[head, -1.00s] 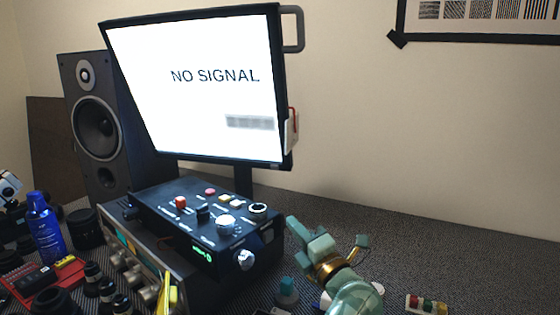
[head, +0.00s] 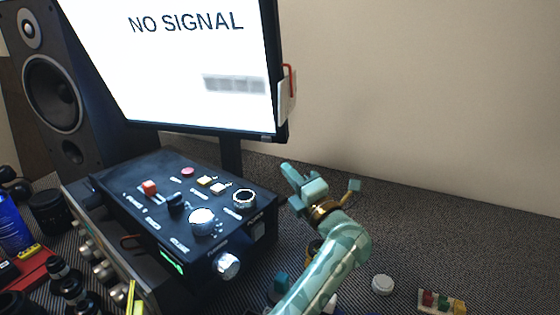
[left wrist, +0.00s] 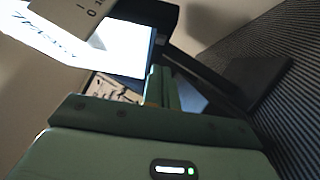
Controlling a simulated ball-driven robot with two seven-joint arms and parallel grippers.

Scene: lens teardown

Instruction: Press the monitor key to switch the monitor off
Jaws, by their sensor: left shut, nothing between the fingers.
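The monitor (head: 180,65) is lit white and reads "NO SIGNAL", with a blurred grey bar lower down. A pale plate with a red part (head: 287,95) is on its right edge. The black control box (head: 150,205) below has an orange-red key (head: 150,187), a pink key (head: 188,172), pale keys (head: 212,185) and knobs. I cannot tell which part is the monitor key. My left gripper (head: 288,172) is shut and empty, right of the box and below the monitor's lower right corner, apparently touching nothing. The left wrist view shows its fingers (left wrist: 160,85) and part of the bright screen (left wrist: 115,50).
A speaker (head: 50,90) stands at the left. Dark cylinders, a blue can (head: 12,225) and a red tray (head: 35,270) crowd the lower left. A round white piece (head: 382,284) and a small block with coloured parts (head: 441,302) lie right of my arm. The dark surface beyond is clear.

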